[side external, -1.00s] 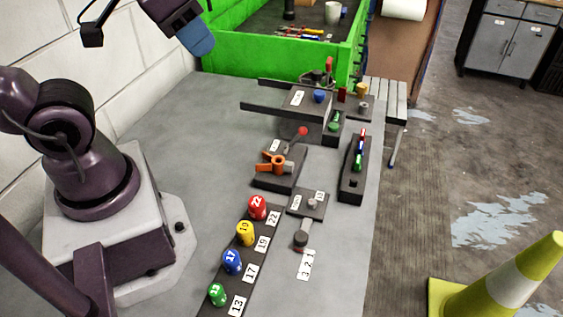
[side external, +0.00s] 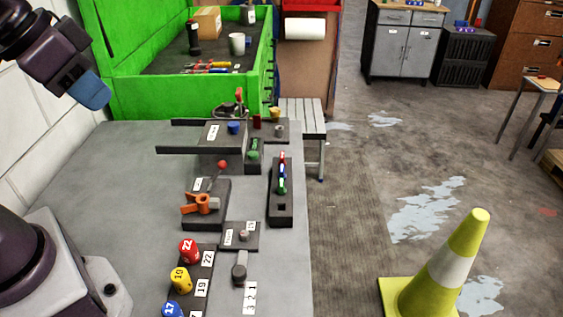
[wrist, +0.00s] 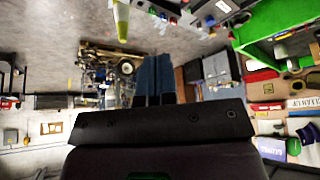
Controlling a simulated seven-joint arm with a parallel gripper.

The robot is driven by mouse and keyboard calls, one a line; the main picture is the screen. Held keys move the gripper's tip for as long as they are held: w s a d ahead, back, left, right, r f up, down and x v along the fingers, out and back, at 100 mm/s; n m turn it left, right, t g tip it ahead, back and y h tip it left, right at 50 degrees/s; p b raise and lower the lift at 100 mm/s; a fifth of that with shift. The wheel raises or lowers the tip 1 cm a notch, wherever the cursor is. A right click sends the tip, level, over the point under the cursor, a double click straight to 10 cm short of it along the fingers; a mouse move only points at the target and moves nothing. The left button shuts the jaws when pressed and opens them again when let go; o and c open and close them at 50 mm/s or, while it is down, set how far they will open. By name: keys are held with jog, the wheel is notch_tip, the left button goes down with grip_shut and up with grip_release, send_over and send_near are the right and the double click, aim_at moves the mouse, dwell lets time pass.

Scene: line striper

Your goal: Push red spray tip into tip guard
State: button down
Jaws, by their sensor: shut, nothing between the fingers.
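The red spray tip (side external: 282,157) stands at the far end of a dark rack (side external: 281,207), in a row with a blue tip (side external: 282,171) and a green tip (side external: 281,186). The orange tip guard (side external: 203,204) sits on a dark block (side external: 190,222) left of the rack, apart from the tips. My gripper (side external: 92,92) is high at the upper left, over the bench's left side and well away from both. Its blue fingers also show in the wrist view (wrist: 154,78), pressed together and empty. The tips are too small to make out in the wrist view.
A ball-topped red lever (side external: 222,165) rises behind the guard. A bracket with long dark arms (side external: 180,150) and a blue knob (side external: 233,128) stands farther back. Numbered caps (side external: 188,250) line the front. A green bin (side external: 140,100) closes the back. The bench's left middle is clear.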

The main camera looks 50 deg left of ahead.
jog(key=c, duration=1.5)
grip_release()
jog(key=shift+c, duration=0.2)
jog(key=o, duration=0.4)
jog(key=shift+w+d+f, duration=0.1)
jog(key=shift+f, duration=0.3)
jog(key=shift+c, duration=0.2)
jog(key=n+g+y, duration=0.3)
jog(key=n, duration=0.5)
send_near(282, 156)
jog(key=shift+r, duration=0.1)
jog(key=shift+n, duration=0.4)
jog(key=shift+f, duration=0.25)
jog(key=shift+x, duration=4.75)
